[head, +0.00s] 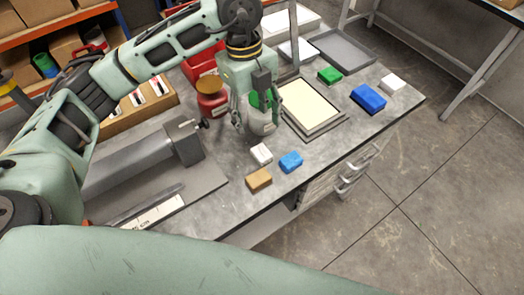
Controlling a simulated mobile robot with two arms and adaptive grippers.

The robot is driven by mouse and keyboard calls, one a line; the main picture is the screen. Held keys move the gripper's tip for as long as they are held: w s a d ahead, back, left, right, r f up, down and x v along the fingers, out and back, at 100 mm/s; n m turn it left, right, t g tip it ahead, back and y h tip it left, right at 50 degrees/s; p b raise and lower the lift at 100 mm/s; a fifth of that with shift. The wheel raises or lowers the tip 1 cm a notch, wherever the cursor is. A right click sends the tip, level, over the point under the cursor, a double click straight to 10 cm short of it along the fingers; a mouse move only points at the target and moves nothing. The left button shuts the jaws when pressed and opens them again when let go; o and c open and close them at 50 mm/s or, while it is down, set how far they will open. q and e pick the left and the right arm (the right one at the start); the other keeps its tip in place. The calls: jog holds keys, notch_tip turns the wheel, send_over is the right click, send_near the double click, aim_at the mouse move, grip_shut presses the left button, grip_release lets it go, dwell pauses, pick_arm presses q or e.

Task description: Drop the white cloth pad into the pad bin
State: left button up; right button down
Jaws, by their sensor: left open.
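A small white block-like pad (261,154) lies on the grey workbench, and another white block (392,84) lies near the bench's right end. I cannot tell for sure which is the cloth pad. My left gripper (254,124) points down over the bench, open, above and behind the nearer white pad and apart from it. My right gripper is out of view.
A blue block (290,161) and a tan block (259,180) lie beside the near white pad. A framed panel (311,103), a red pot (211,98), green (329,75) and larger blue (368,98) blocks and a grey tray (343,48) crowd the bench. A vise-like fixture (140,165) fills the left.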

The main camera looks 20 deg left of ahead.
pick_arm(q)
jog(key=p, duration=0.2)
send_over(262, 152)
jog(key=a, duration=0.1)
jog(key=f, duration=0.6)
jog(key=shift+w+a+f, duration=0.15)
jog(key=shift+a+f, duration=0.05)
jog(key=shift+f, duration=0.1)
jog(key=f+p, duration=0.1)
jog(key=f, duration=0.1)
jog(key=d+f+p, duration=0.1)
jog(key=f, duration=0.1)
jog(key=shift+f, duration=0.6)
jog(key=c, duration=1)
jog(key=shift+r, duration=0.15)
